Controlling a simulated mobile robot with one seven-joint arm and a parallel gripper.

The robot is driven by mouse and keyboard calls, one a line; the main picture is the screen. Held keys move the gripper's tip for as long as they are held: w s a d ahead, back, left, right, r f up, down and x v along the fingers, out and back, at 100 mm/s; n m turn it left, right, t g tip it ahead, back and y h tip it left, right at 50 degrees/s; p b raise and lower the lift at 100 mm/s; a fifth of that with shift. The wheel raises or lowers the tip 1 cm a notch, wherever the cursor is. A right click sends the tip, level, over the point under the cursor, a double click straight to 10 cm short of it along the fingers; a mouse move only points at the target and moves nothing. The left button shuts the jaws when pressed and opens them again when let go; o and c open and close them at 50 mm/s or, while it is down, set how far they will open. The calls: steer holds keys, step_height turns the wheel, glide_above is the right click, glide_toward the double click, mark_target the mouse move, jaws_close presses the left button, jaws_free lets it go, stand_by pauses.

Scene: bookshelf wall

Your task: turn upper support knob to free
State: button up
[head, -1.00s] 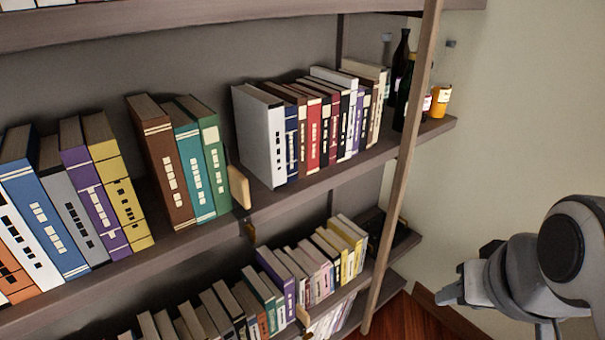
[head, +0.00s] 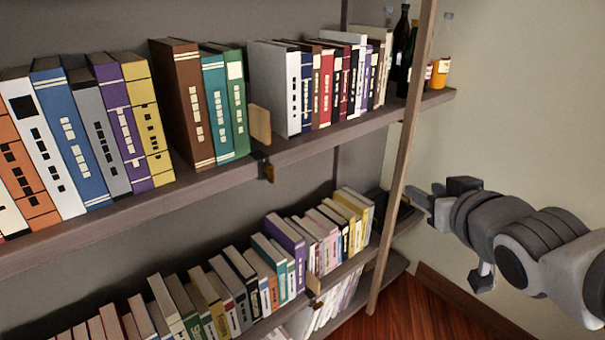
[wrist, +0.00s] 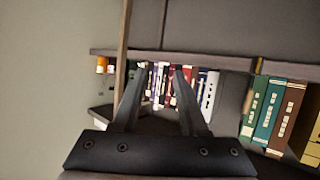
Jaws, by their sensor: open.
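The upper support is a pale wooden block (head: 260,124) standing at the upper shelf's front edge, between the green book and the white book. A small brown-gold knob (head: 269,172) hangs just under that edge below it; its exact setting is too small to tell. My gripper (head: 424,198) is at the right in the head view, near the wooden post, well apart from the knob. In the wrist view, which looks upside down, my gripper's two fingers (wrist: 158,82) are spread with nothing between them.
The upper shelf (head: 215,190) is packed with books, with bottles (head: 405,50) at its right end. A slanting wooden post (head: 403,165) stands between my gripper and the knob in the picture. A lower shelf holds more books and another small block (head: 314,283).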

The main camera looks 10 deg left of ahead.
steer(key=a+f+n+y+b, duration=0.4)
steer(key=a+f+y+b, duration=0.15)
steer(key=a, duration=0.35)
steer(key=n+g+y+b, duration=0.2)
steer(key=n+y, duration=0.1)
steer(key=y, duration=0.2)
glide_toward(273, 174)
steer(key=b+x, duration=0.3)
steer(key=x, duration=0.6)
steer(key=shift+w+a, duration=0.1)
jaws_close()
